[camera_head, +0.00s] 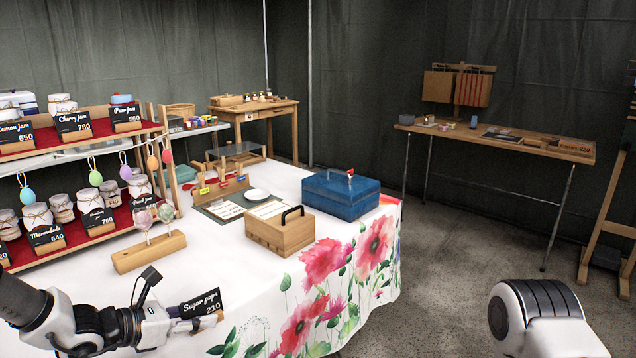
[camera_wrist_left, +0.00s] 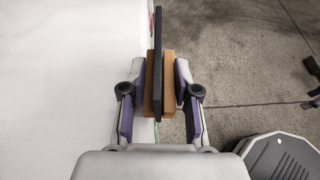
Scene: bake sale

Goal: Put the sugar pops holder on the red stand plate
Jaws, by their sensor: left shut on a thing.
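The sugar pops holder (camera_head: 201,303) is a small black sign reading "Sugar pops 210" on a wooden base. My left gripper (camera_head: 198,322) is shut on it at the front edge of the table in the head view. In the left wrist view, the holder's black edge and wooden block (camera_wrist_left: 158,70) sit between the fingers of my left gripper (camera_wrist_left: 161,85). The display stand at the left has a red upper plate (camera_head: 100,128) and a red lower plate (camera_head: 72,232), both bearing jars and price signs. The gripper and holder are apart from the stand. My right gripper is out of frame.
A wooden block with two egg-shaped pops (camera_head: 150,254) stands on the white tablecloth before the stand. A wooden box (camera_head: 278,232), a blue box (camera_head: 340,197) and a saucer (camera_head: 257,194) are farther right. The tablecloth front (camera_head: 225,270) is bare.

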